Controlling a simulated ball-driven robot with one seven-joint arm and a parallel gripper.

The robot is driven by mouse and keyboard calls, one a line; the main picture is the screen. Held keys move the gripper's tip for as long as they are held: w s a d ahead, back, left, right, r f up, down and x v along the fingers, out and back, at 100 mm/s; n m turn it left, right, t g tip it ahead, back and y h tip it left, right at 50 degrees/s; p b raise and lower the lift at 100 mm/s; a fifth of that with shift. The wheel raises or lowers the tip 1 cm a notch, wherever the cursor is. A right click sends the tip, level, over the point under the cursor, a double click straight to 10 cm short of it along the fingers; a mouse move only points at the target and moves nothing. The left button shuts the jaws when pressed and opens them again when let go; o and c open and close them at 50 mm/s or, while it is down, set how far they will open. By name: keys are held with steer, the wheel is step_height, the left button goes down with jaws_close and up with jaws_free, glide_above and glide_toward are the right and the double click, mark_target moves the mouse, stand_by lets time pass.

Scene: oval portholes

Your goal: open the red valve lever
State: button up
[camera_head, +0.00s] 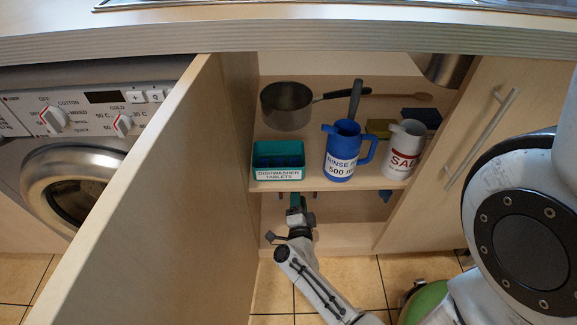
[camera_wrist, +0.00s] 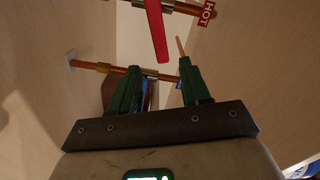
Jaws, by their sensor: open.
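The red valve lever (camera_wrist: 157,30) hangs down from a copper pipe at the top of the wrist view. Its lower end shows just above the gap between my fingertips. My gripper (camera_wrist: 158,66) is open, with its green fingers apart and nothing seen between them. In the head view my gripper (camera_head: 296,203) reaches into the cabinet under the shelf, where the shelf hides most of the pipes. I cannot tell whether a finger touches the lever.
A red HOT tag (camera_wrist: 207,12) hangs right of the lever. A lower copper pipe (camera_wrist: 95,66) runs behind my fingers. The shelf (camera_head: 350,184) above my gripper holds a teal tablet box (camera_head: 279,172), blue jug (camera_head: 343,155) and white container (camera_head: 400,155). The open door (camera_head: 150,220) stands at left.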

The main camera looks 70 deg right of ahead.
steer(key=b+x, duration=0.2)
steer(key=x, duration=0.8)
steer(key=shift+w+d+b, duration=0.2)
steer(key=shift+b, duration=0.2)
steer(key=shift+r, duration=0.1)
steer(key=shift+c, duration=0.2)
jaws_close()
